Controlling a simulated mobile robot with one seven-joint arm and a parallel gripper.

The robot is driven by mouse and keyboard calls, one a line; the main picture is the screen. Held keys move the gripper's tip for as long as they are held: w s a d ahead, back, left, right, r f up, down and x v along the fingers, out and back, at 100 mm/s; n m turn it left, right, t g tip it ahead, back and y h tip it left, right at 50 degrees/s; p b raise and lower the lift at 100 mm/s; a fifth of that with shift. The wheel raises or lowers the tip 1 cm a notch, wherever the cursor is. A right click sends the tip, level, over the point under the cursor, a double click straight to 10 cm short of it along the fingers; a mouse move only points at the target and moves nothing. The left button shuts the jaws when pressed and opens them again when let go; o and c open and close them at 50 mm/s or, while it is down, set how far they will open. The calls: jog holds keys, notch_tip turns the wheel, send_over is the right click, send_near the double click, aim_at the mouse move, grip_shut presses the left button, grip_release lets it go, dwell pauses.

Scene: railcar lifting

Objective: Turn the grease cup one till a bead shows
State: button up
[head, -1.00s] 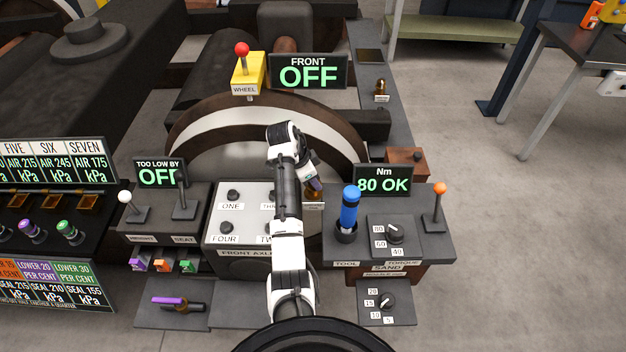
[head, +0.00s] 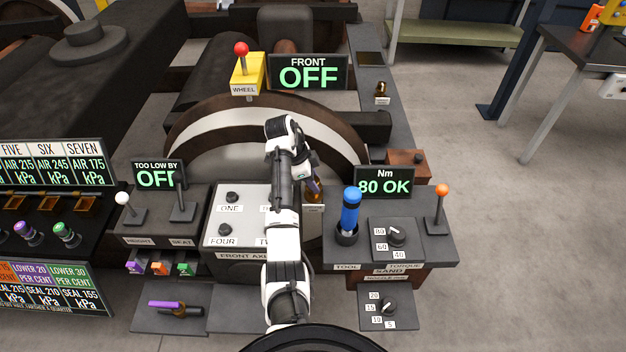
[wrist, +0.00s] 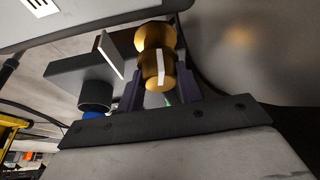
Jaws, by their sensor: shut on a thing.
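A brass grease cup (head: 316,195) stands beside the right edge of the front axle panel, with a small pale label under it too small to read. It is large in the wrist view (wrist: 157,68), with a white stripe down its side. My gripper (head: 312,184) reaches it from above; in the wrist view its two dark fingers (wrist: 160,84) are shut on the cup's sides. I cannot make out a bead of grease. A second brass cup (head: 381,90) stands on the dark ledge at the back right, also with a small label.
The blue-handled tool (head: 350,210) stands upright in its holder right of my gripper. The Nm display (head: 384,182) reads 80 OK. The front display (head: 308,74) reads OFF. An orange-knobbed lever (head: 441,205) is farther right. My arm covers part of the front axle panel (head: 240,215).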

jog(key=shift+r, duration=0.1)
jog(key=o, duration=1)
jog(key=p+v, duration=0.2)
jog(key=v, duration=1.1)
jog(key=shift+r+p, duration=0.3)
jog(key=shift+r, duration=0.05)
